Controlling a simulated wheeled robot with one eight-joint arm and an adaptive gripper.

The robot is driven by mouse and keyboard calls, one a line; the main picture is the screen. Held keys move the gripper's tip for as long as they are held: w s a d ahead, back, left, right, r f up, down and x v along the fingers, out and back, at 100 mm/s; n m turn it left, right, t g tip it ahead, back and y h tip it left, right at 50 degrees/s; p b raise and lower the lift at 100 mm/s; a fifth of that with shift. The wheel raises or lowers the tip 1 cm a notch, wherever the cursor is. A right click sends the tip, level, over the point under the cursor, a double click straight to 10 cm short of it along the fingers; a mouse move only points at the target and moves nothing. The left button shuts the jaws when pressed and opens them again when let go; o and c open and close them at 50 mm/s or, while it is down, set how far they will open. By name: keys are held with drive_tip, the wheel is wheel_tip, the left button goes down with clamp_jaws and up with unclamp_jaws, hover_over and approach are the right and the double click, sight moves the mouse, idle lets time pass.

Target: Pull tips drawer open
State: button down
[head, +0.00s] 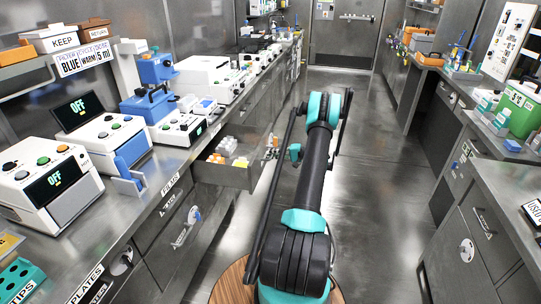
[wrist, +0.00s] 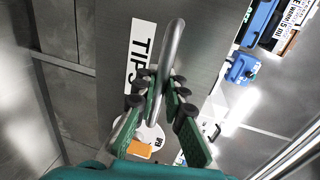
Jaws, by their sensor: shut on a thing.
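In the wrist view the tips drawer front (wrist: 112,110) is a grey metal panel with a white TIPS label (wrist: 141,58). Its bar handle (wrist: 174,45) runs between the fingers of my gripper (wrist: 161,88), which are shut on it. A round white tag with an orange patch (wrist: 140,149) shows below the label, partly behind a finger. In the head view a drawer (head: 225,175) stands pulled out from the left counter, with orange and white items (head: 228,148) inside. My arm reaches toward its front; the fingers are small and mostly hidden there.
The left counter (head: 150,175) carries white devices with OFF displays (head: 75,185), a blue device (head: 150,95) and more instruments. Closed drawers (head: 180,235) lie below. A second bench (head: 500,165) stands at right. The aisle floor (head: 375,165) between them is clear.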

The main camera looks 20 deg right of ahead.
drive_tip(key=c, duration=1.6)
unclamp_jaws()
drive_tip(key=shift+o, duration=0.2)
drive_tip(key=v, duration=1.2)
